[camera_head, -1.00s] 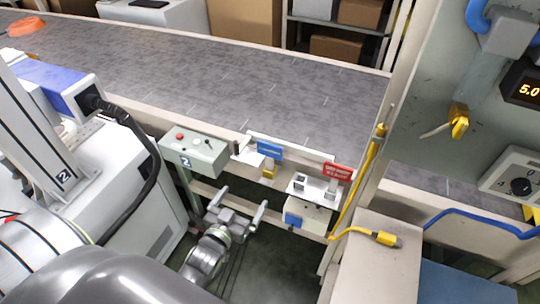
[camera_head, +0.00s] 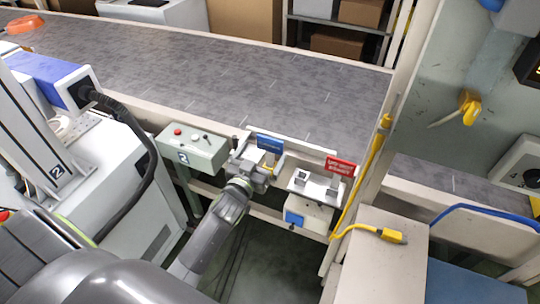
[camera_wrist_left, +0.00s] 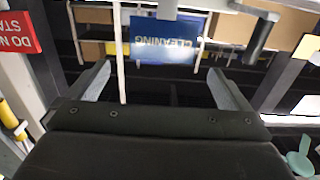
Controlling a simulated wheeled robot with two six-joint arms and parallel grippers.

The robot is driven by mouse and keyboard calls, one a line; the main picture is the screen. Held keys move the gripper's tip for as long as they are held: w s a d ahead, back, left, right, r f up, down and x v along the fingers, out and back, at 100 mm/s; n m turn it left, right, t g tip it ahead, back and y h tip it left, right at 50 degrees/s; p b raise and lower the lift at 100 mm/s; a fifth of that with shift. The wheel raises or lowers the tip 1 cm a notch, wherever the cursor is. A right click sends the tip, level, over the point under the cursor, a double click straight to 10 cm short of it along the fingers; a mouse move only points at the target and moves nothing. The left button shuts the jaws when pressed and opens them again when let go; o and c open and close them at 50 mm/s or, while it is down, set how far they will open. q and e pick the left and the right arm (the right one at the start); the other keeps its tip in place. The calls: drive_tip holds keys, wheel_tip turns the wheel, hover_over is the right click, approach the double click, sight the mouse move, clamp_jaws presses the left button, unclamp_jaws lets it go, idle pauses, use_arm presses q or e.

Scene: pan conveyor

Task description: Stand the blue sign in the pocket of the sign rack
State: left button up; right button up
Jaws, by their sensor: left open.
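The blue sign (camera_head: 269,143) stands upright at the near edge of the conveyor, and shows upside down with its lettering in the left wrist view (camera_wrist_left: 165,42). A white rack (camera_head: 313,187), apparently the sign rack, sits to its right with a red sign (camera_head: 341,167) at its back. My left gripper (camera_head: 262,160) is just in front of and below the blue sign. In the left wrist view its two fingers (camera_wrist_left: 160,72) are spread wide, with nothing between them; the sign lies beyond the tips. The sign's lower part is mostly hidden behind the gripper. My right gripper is not seen.
A control box (camera_head: 195,152) with buttons stands left of the gripper. A yellow cable or hose (camera_head: 372,165) runs up a post on the right. The wide conveyor (camera_head: 220,85) behind is mostly clear. A grey cabinet top (camera_head: 385,260) is at the lower right.

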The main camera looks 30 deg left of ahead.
sight(269, 140)
use_arm(q)
drive_tip(key=shift+w+a+r, duration=0.1)
drive_tip(key=shift+w+a, duration=0.05)
drive_tip(key=shift+w, duration=1.25)
drive_tip(key=shift+w+a+r, duration=0.1)
drive_tip(key=shift+w+a, duration=0.05)
drive_tip(key=shift+w, duration=1.2)
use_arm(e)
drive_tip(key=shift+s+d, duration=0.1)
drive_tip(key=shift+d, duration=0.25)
use_arm(q)
drive_tip(key=shift+s, duration=0.1)
